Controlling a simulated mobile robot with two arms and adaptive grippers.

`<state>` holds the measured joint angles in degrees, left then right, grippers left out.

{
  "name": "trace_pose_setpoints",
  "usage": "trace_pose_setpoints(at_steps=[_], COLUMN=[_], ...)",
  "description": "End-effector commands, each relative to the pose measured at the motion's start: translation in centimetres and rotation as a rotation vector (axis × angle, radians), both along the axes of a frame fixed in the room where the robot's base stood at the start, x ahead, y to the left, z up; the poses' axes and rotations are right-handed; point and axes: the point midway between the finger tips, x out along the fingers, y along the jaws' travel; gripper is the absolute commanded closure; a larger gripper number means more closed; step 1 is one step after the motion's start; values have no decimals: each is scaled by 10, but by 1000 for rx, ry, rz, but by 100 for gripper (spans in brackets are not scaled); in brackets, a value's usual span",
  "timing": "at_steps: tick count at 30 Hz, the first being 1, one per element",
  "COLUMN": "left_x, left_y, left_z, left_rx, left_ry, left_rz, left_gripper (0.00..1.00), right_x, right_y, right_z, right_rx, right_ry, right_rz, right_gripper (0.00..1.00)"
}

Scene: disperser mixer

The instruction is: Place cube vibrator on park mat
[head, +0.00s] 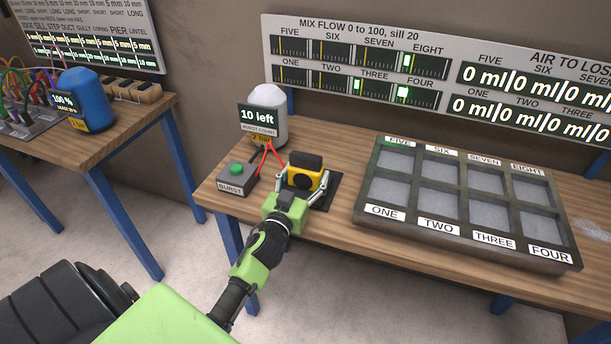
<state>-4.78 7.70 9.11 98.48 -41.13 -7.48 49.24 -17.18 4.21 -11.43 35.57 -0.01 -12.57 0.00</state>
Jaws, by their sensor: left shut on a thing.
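The cube vibrator (303,174) is a yellow block with a black top and a dark round face. It is at the dark park mat (331,187) on the wooden bench, beside the grey button box. My left gripper (306,185) is shut on the cube vibrator from the front, with its fingers at the two sides. The gripper and vibrator hide much of the mat, and I cannot tell whether the vibrator's underside touches it. My right gripper is not in view.
A grey box with a green burst button (236,169) stands left of the vibrator, with a white canister (268,110) behind. A dark tray with several labelled compartments (360,205) lies to the right. A second bench (125,130) stands at left across a floor gap.

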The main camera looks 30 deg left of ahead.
Motion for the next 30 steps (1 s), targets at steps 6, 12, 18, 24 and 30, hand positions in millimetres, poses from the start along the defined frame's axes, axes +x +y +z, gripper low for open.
trace_pose_setpoints(at_steps=[6, 12, 18, 24, 30], left_x=[1, 0, 0, -2, -35], left_y=[0, 0, 0, -1, -9], left_z=[5, -2, -2, 1, -2], left_rx=[3, 0, 0, 1, -1], left_ry=[-9, 0, 0, 0, 2], left_rz=[-2, 0, 0, 0, 0], left_gripper=[86, 20, 20, 20, 20], right_x=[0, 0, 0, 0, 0], right_y=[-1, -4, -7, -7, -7], right_z=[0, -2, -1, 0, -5], right_rx=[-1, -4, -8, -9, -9], right_ry=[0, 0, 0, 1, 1], right_rz=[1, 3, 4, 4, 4], right_gripper=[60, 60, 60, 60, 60])
